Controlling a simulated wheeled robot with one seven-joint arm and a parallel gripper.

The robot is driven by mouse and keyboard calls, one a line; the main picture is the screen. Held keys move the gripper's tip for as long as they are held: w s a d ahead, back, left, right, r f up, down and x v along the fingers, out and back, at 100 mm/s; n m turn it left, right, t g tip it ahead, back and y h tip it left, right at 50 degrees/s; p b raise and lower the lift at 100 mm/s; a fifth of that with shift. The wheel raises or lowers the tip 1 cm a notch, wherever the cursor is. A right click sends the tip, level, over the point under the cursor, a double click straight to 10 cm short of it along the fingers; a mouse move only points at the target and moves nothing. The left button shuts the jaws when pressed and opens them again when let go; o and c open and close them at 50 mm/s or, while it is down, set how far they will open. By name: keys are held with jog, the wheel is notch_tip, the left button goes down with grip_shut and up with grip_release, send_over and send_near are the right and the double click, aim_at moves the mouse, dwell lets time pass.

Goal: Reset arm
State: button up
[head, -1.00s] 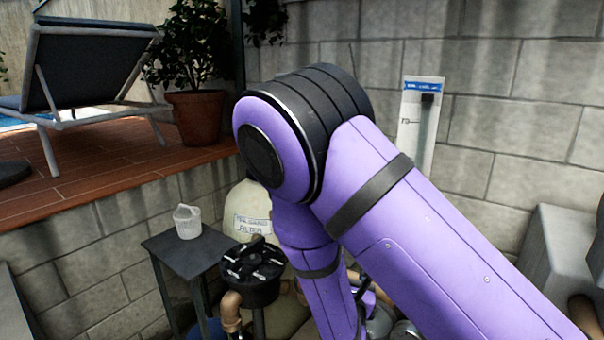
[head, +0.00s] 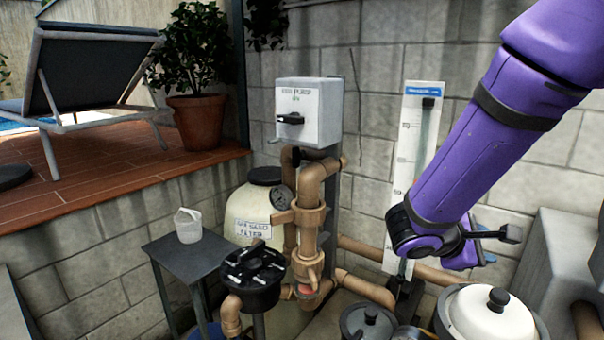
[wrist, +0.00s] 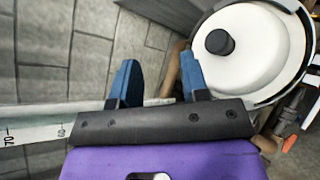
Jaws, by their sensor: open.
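My purple arm reaches down from the upper right in the head view. My gripper (wrist: 158,78) shows in the wrist view with its two blue fingers apart and nothing between them. In the head view the fingers are mostly hidden behind the wrist. The gripper is in front of the block wall, beside the white gauge board (head: 404,180) and above the brown pipes.
A white-lidded pot (head: 490,318) stands below the gripper, also in the wrist view (wrist: 250,60). A grey switch box (head: 308,112), brown pipework (head: 308,225), a cream filter tank (head: 248,212) and a small table (head: 190,254) with a white basket (head: 187,226) are to the left.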

jog(key=s+d+r+m+g+y, duration=0.2)
jog(key=s+r+m+g+y, duration=0.15)
jog(key=s+m+y, duration=0.45)
jog(key=s+a+r+m+t+y, duration=0.4)
jog(key=s+r+t+y, duration=0.1)
jog(key=s+r, duration=0.4)
jog(key=shift+s+a, duration=0.15)
jog(key=shift+a, duration=0.25)
jog(key=shift+f, duration=0.1)
dwell(0.5)
